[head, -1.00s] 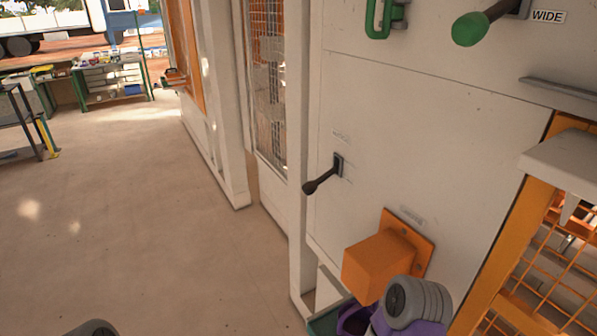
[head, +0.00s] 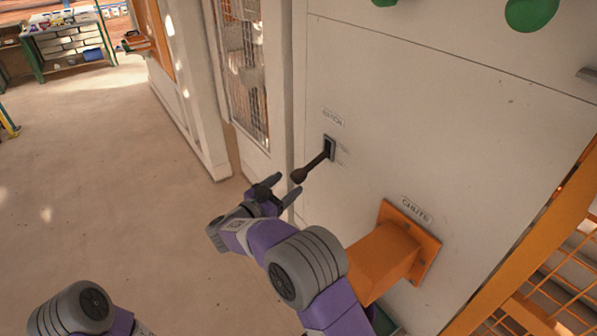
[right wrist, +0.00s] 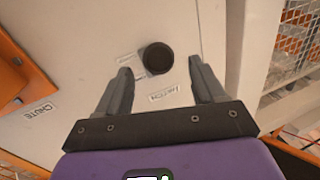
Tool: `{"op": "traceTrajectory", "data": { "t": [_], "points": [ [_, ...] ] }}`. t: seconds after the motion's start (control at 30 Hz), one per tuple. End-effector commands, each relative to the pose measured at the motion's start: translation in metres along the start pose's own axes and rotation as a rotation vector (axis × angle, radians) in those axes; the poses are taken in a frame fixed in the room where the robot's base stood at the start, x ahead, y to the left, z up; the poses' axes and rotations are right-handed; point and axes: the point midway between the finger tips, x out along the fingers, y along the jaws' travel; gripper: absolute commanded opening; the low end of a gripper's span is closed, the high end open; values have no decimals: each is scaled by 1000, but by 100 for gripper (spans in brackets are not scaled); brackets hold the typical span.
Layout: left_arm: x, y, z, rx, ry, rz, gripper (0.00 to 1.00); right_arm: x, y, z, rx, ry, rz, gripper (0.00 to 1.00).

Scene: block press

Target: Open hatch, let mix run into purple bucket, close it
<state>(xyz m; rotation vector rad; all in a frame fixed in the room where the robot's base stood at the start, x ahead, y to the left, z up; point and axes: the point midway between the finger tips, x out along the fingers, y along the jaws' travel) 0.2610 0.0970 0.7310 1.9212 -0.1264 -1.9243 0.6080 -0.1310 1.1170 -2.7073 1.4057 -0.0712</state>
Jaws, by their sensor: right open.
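A black lever (head: 314,167) with a round knob sticks out of the pale panel and slants down-left, with a small label above it that I cannot read for sure. My right gripper (head: 287,186) is open and empty, just below and left of the knob. In the right wrist view the black knob (right wrist: 157,58) lies between the two spread fingers, apart from both. An orange chute (head: 384,262), labelled CHUTE, juts from the panel lower right, partly behind my right arm. I cannot make out the purple bucket. My left gripper is out of view.
A green knob (head: 532,11) shows at the top right of the panel. An orange mesh frame (head: 540,255) stands at the right. A bit of a green thing (head: 384,322) shows under the chute. The floor (head: 110,180) at left is clear.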

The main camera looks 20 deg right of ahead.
Motion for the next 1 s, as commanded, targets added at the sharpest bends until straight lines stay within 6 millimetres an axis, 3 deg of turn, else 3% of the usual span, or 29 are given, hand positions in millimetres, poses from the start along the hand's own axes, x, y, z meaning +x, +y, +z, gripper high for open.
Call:
{"op": "traceTrajectory", "data": {
  "t": [0.5, 0.87, 1.0],
  "points": [
    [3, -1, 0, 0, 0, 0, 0, 66, 2, -2, 4, 2, 13, 68],
    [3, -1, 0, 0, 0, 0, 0, 74, 2, -2, 3, 1, 11, 68],
    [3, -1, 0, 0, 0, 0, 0, 74, 2, -2, 3, 1, 11, 50]
  ]
}}
